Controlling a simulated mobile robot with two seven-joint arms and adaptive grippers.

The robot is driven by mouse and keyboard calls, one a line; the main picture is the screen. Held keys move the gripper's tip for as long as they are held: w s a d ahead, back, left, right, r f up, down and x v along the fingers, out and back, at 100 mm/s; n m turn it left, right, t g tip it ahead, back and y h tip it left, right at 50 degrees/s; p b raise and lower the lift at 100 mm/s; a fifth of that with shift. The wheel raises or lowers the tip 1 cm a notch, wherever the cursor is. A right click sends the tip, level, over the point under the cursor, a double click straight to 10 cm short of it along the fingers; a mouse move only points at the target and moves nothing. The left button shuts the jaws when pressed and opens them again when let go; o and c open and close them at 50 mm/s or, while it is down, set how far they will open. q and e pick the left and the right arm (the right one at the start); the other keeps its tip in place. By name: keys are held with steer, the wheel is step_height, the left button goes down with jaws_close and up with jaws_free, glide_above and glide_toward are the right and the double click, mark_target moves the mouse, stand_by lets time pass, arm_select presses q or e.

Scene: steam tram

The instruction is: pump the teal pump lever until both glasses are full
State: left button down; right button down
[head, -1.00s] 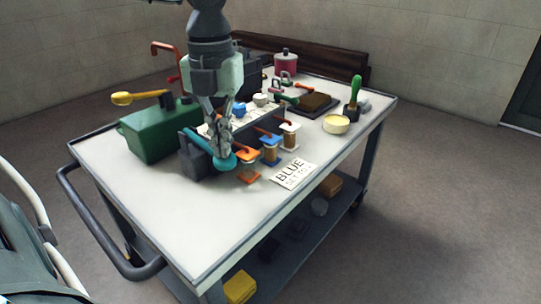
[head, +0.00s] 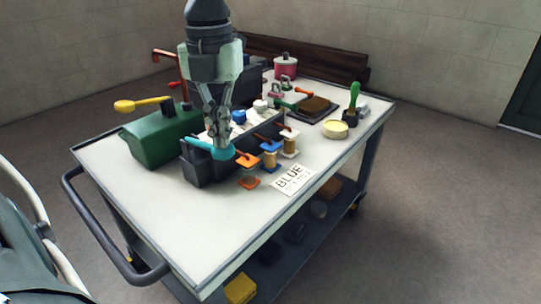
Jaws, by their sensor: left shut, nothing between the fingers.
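The teal pump lever (head: 199,146) sticks out over a dark box (head: 205,172) on the trolley and ends in a round teal knob (head: 226,153). My left gripper (head: 219,144) points down, shut and empty, with its fingertips at the lever beside the knob; I cannot tell if they touch. Golden-brown colour shows in the blue and white ones. Their exact levels are too small to read. My right gripper is out of view.
A green box (head: 160,140) with a yellow-handled lever (head: 139,105) stands to the left. A card reading "BLUE" (head: 293,178) lies in front; its second line is blurred. A cream round dish (head: 335,129) and green-handled brush (head: 354,97) stand right. The trolley's near top (head: 190,225) is clear.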

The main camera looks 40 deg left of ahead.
arm_select(q)
steer(key=shift+r+p, duration=2.15)
steer(key=shift+r, duration=1.4)
steer(key=shift+f, duration=0.1)
